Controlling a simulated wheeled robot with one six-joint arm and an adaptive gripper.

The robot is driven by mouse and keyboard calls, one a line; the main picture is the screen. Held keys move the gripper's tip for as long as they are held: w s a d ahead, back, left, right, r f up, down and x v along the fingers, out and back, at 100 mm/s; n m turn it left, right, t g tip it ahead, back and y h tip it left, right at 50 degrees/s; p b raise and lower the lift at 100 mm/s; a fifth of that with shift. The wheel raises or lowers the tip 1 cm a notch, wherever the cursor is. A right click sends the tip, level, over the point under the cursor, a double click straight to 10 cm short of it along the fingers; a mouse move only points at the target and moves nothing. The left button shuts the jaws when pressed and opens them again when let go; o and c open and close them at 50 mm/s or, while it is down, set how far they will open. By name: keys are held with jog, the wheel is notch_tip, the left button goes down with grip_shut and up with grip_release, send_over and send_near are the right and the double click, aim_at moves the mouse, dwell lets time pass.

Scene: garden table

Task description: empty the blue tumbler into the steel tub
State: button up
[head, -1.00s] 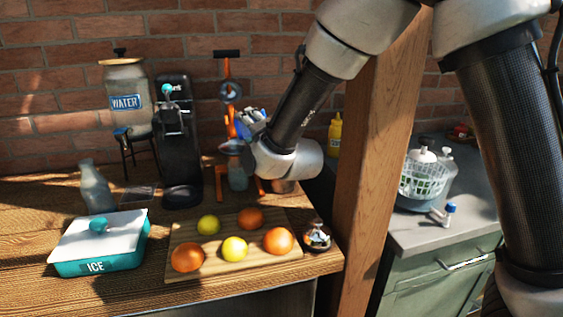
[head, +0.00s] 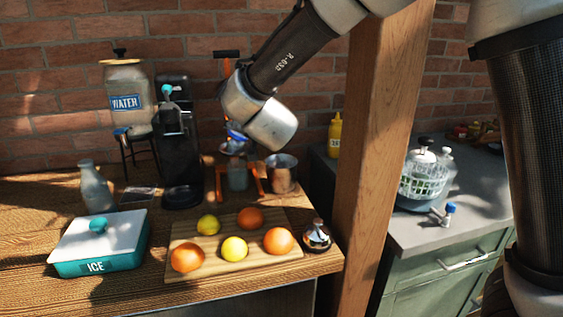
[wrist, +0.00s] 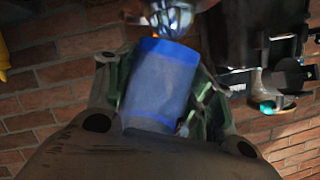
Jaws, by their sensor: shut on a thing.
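The blue tumbler (wrist: 160,84) is between the fingers of my gripper (wrist: 164,92), which is shut on it. In the head view only a bit of blue (head: 235,136) shows below my wrist, in front of the orange press. The tumbler looks tilted; its contents cannot be seen. The steel tub (head: 283,174) stands upright on the wooden counter, right of the press and lower than my gripper. The tumbler is apart from the tub, up and to its left.
The orange press (head: 219,182) with a glass (head: 238,180) under it is close to my gripper. A black machine (head: 176,140) stands to its left. A cutting board (head: 185,238) with fruit lies in front. A wooden post (head: 375,150) rises at the right.

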jog(key=shift+a+f+n+h, duration=0.3)
jog(key=shift+a+f+n, duration=0.1)
jog(key=shift+n, duration=0.1)
jog(key=shift+a+r+n+h, duration=0.35)
jog(key=shift+r+n+h, duration=0.15)
jog(key=shift+h, duration=0.1)
jog(key=shift+s+a+f+n+h, duration=0.1)
jog(key=shift+a+f+n+h, duration=0.35)
jog(key=shift+n, duration=0.35)
